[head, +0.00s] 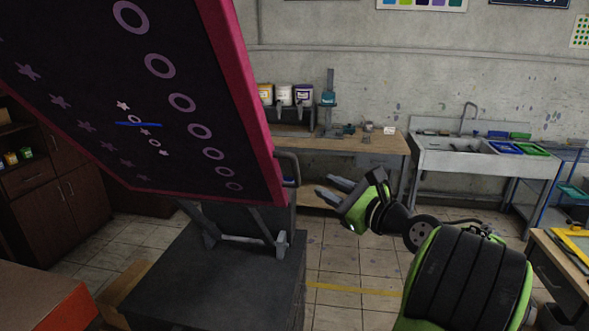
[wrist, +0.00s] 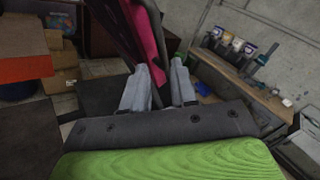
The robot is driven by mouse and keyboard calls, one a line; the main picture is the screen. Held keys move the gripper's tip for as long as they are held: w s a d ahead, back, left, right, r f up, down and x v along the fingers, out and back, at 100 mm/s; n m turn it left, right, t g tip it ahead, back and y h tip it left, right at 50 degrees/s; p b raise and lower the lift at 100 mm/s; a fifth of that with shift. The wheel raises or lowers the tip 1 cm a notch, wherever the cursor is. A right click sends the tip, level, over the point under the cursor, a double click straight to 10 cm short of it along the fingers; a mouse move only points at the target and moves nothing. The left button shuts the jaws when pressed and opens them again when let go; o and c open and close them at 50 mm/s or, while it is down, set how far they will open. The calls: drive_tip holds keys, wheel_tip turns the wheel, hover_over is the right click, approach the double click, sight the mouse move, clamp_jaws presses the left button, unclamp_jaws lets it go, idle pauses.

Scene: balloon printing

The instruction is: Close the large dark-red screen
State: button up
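The large dark-red screen (head: 247,95) is raised and tilted over a dark grey press base (head: 215,275) at the left of the head view. Its dark mesh carries circles and stars. A grey bar handle (head: 296,168) shows at its lower right edge. My gripper (head: 325,187) is just right of that handle, its fingers pointing left, open and with nothing seen between them. In the wrist view the fingers (wrist: 160,75) stand apart, with the screen's pink-red frame (wrist: 146,45) just beyond them. I cannot tell whether the fingertips touch the handle.
A wooden bench (head: 345,145) with paint tubs (head: 285,95) stands behind against the wall. A sink (head: 455,160) is at the back right and a desk (head: 565,260) at the right. Boxes lie at the lower left. The tiled floor (head: 345,265) right of the base is clear.

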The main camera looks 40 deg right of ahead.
sight(298, 173)
drive_tip(key=w+p, duration=0.2)
drive_tip(key=w, duration=0.9)
drive_tip(key=shift+w+d, duration=0.2)
clamp_jaws()
